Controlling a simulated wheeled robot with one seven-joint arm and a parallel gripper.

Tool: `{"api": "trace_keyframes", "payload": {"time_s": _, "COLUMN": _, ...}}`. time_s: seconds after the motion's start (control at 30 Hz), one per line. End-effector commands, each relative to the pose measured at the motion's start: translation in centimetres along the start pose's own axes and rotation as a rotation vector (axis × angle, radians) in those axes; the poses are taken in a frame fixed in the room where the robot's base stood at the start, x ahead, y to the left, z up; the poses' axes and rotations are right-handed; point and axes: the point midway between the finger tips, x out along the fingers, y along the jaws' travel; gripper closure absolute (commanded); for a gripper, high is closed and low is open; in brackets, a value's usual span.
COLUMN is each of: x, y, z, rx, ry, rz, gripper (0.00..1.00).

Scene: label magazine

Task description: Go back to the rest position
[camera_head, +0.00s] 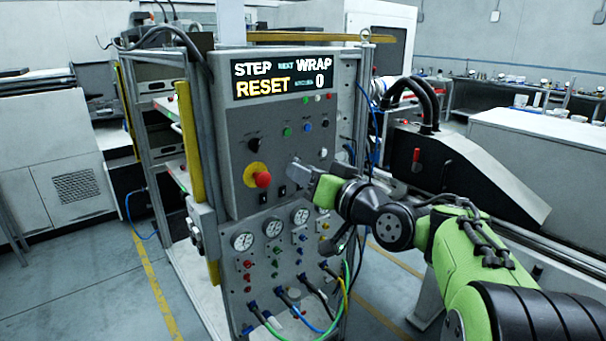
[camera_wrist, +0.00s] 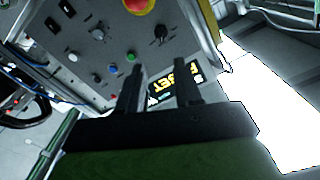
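My gripper (camera_head: 300,168) is in front of the grey control panel (camera_head: 228,135), close to its lower right part. It is to the right of the red emergency button (camera_head: 262,179) with its yellow ring. In the wrist view my gripper (camera_wrist: 157,70) shows two dark fingers spread apart, with nothing between them. The panel's display (camera_head: 283,78) reads STEP, WRAP, RESET and 0. It shows upside down between and beside the fingers in the wrist view (camera_wrist: 178,84). I cannot tell whether a fingertip touches the panel.
Several gauges (camera_head: 272,227) and coloured cables (camera_head: 318,322) are on the panel below my gripper. A yellow post (camera_head: 188,128) stands at the panel's left edge. A machine with a dark sloped cover (camera_head: 465,170) stands behind my arm. Open floor (camera_head: 95,275) lies at the left.

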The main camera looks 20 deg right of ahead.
Motion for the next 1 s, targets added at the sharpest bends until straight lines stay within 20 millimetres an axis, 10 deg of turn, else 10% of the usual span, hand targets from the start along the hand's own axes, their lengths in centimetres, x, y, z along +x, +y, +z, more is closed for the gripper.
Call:
{"api": "trace_keyframes", "payload": {"time_s": 0.17, "x": 0.0, "y": -0.3, "z": 0.1, "rx": -0.005, "ry": -0.011, "rz": 0.001, "gripper": 0.66}}
{"api": "trace_keyframes", "payload": {"time_s": 0.3, "x": -1.4, "y": -4.5, "z": 3.4, "rx": -0.087, "ry": -0.205, "rz": 0.057, "gripper": 0.66}}
{"api": "trace_keyframes", "payload": {"time_s": 0.47, "x": -10.4, "y": -8.7, "z": 10.4, "rx": -0.206, "ry": -0.603, "rz": 0.244, "gripper": 0.66}}
{"api": "trace_keyframes", "payload": {"time_s": 0.7, "x": -24.2, "y": -8.3, "z": 16.2, "rx": -0.197, "ry": -0.952, "rz": 0.457, "gripper": 0.66}}
{"api": "trace_keyframes", "payload": {"time_s": 1.0, "x": -26.0, "y": -7.9, "z": 17.1, "rx": -0.183, "ry": -0.995, "rz": 0.487, "gripper": 0.66}}
